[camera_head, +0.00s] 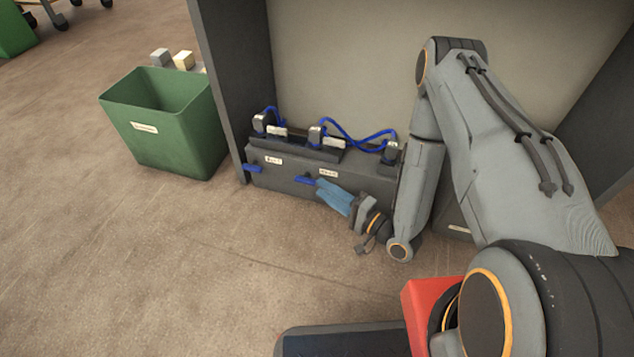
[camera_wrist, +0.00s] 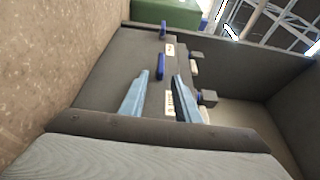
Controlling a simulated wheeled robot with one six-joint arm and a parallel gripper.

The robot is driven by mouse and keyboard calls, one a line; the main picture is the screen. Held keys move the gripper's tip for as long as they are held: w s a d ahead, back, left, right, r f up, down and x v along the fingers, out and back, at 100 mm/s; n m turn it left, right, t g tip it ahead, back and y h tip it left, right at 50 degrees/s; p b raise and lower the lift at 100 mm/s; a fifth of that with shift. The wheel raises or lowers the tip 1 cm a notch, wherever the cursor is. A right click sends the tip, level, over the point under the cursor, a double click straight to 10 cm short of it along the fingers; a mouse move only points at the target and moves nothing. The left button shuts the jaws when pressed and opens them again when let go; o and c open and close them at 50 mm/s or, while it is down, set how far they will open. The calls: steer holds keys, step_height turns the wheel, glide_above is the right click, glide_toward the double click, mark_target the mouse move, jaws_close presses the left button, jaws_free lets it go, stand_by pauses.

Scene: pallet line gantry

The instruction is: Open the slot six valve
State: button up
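A dark grey valve block (camera_head: 365,180) stands low inside the bay, with two blue lever handles on its front. The left lever (camera_head: 253,169) and right lever (camera_head: 304,180) both stick out leftward, near horizontal. White labels (camera_head: 273,160) and (camera_head: 328,173) sit beside them, too small to read, so I cannot tell which is slot six. My gripper (camera_head: 322,188) has light blue fingers close to the right lever. In the wrist view, the fingers are apart and the near lever (camera_wrist: 160,66) shows between and just beyond their tips. The far lever (camera_wrist: 163,28) is farther ahead. Contact cannot be told.
Blue hoses (camera_head: 350,138) and metal fittings (camera_head: 316,135) top the block. A green bin (camera_head: 165,125) stands left of the bay's dark side wall (camera_head: 232,75). My arm hides the block's right part. The floor (camera_head: 190,250) in front is clear.

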steer(key=shift+p+v, duration=0.45)
steer(key=shift+v, duration=0.95)
steer(key=shift+s, duration=0.1)
